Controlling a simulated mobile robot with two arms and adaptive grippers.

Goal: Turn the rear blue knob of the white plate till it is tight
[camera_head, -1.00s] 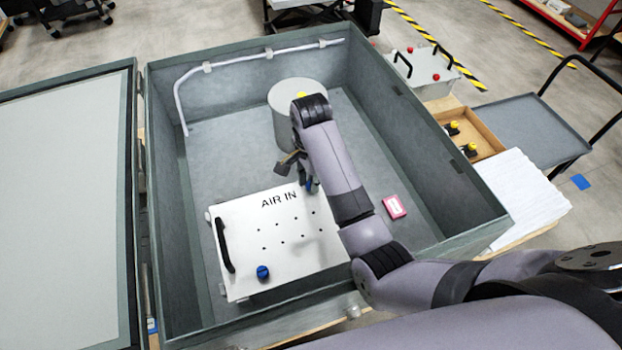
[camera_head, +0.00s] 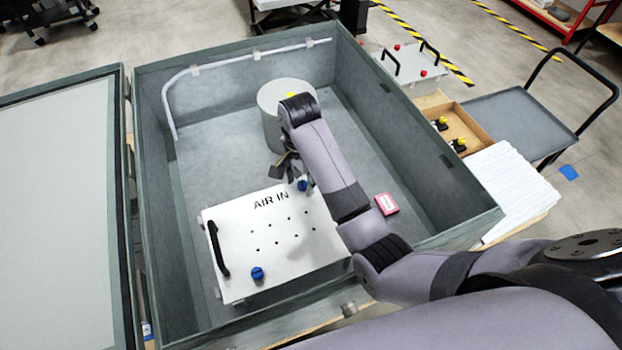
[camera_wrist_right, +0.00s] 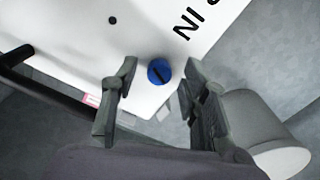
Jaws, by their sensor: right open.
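The white plate (camera_head: 287,261) marked AIR IN lies on the floor of the grey case. Its rear blue knob (camera_head: 302,185) sits near the far right corner, and the front blue knob (camera_head: 257,273) near the front left. My right gripper (camera_head: 288,168) is open just beyond the rear knob in the head view. In the right wrist view the rear knob (camera_wrist_right: 159,71) shows a dark slot and lies beyond and between the open fingertips (camera_wrist_right: 160,72), with nothing held. My left gripper is not in view.
A grey cylinder (camera_head: 283,96) stands in the case behind my right gripper. A pink box (camera_head: 387,203) lies right of the plate. The case wall (camera_head: 440,150) rises on the right. A black handle (camera_head: 219,250) is on the plate's left edge.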

